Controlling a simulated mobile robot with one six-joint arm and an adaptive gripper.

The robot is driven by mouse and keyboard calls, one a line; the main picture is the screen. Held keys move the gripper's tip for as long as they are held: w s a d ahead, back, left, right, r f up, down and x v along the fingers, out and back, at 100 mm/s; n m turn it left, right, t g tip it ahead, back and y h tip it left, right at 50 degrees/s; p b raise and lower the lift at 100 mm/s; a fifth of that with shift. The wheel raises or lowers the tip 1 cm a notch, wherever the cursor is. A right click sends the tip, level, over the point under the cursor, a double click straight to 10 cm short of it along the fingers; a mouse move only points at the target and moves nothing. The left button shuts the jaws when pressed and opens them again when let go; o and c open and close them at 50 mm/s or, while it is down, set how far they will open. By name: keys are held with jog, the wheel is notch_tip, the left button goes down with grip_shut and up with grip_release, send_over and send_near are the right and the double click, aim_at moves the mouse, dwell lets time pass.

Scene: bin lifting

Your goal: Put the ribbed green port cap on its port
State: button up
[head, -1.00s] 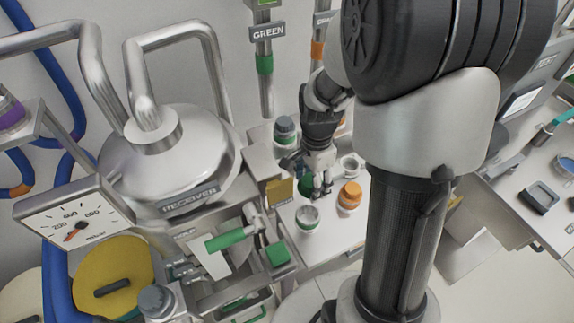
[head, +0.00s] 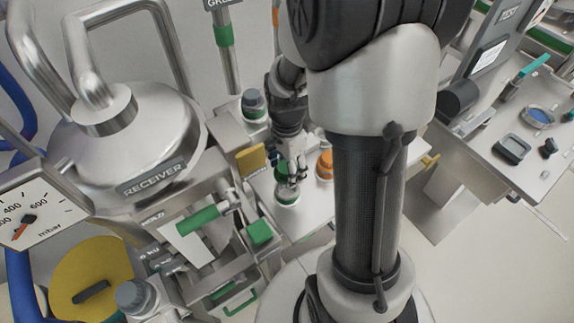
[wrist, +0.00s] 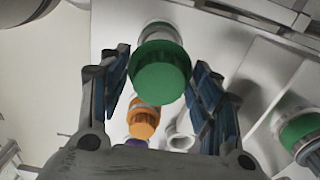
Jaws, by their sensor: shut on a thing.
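The ribbed green cap (wrist: 161,70) is between the blue-padded fingers of my gripper (wrist: 162,82) in the wrist view. A pale round port (wrist: 158,31) shows directly behind it, in line with it. In the head view my gripper (head: 292,176) points down with its fingertips at the top of the white port (head: 287,198), which has a green ring. The green cap (head: 281,179) is partly hidden there by the fingers. I cannot tell whether it is seated on the port or just above it.
An orange-capped port (head: 324,165) stands close to the right of my gripper. An open port (wrist: 180,139) is near it in the wrist view. A grey-topped container (head: 253,104) stands behind. The receiver vessel (head: 130,150) and a green-handled lever (head: 200,219) are on the left.

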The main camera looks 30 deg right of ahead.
jog(key=shift+r, duration=0.25)
jog(key=shift+f, duration=0.15)
jog(key=shift+f+b, duration=1.1)
jog(key=shift+f, duration=0.4)
jog(key=shift+f, duration=0.1)
jog(key=shift+f+b, duration=0.8)
jog(key=shift+f, duration=0.2)
jog(key=shift+f+b, duration=0.75)
jog(key=shift+f, duration=0.3)
jog(key=o, duration=1.3)
jog(key=shift+o, duration=0.2)
jog(key=shift+r, duration=0.15)
